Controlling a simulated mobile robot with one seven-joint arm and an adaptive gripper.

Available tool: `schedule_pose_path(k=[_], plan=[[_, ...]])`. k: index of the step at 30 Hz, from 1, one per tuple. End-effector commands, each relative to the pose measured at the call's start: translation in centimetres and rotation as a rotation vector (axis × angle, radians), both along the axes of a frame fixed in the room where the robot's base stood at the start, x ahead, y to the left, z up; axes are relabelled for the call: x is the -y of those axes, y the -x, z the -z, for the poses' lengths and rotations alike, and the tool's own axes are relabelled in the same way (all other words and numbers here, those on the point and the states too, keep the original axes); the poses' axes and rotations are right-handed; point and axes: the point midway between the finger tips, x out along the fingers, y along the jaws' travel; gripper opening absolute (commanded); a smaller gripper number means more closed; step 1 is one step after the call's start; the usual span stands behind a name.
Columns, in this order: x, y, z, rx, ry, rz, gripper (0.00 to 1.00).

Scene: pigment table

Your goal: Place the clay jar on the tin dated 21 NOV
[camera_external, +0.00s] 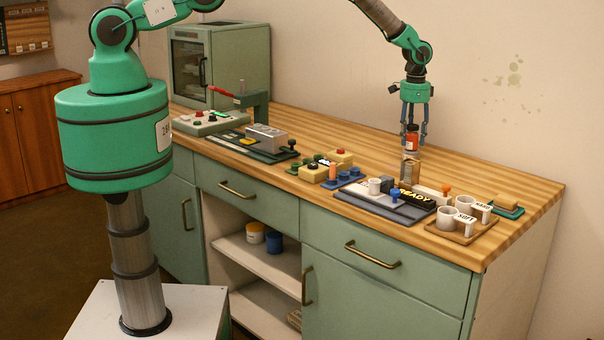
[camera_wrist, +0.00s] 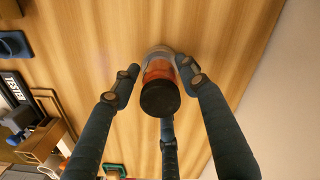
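A small orange-red jar (camera_external: 412,138) with a dark lid, which I take to be the clay jar, is upright between my gripper's fingers (camera_external: 414,143). In the wrist view the jar (camera_wrist: 158,72) shows its black lid towards the camera, with the fingertips (camera_wrist: 160,82) close around it. I cannot tell whether they press on it. A tan cylinder (camera_external: 410,170), perhaps the tin, stands directly below the jar; I cannot tell if they touch. No date is readable on it.
A grey tray (camera_external: 372,206) with small blocks and a "READY" sign is in front of the cylinder. To the right, a wooden board (camera_external: 482,229) holds white cups labelled SOFT and HARD. A green cabinet (camera_external: 218,65) stands at the back left. The tabletop behind is clear.

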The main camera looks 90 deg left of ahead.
Motion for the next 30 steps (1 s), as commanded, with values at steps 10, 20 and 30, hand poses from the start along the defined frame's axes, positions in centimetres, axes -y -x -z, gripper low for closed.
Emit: schedule_pose_path(k=[10,20,30], plan=[[0.0,0.0,-0.1,0.000,0.000,0.000,0.54],[0.0,-0.1,-1.4,0.002,0.000,0.000,0.54],[0.0,-0.1,-5.3,0.002,-0.001,0.000,0.54]])
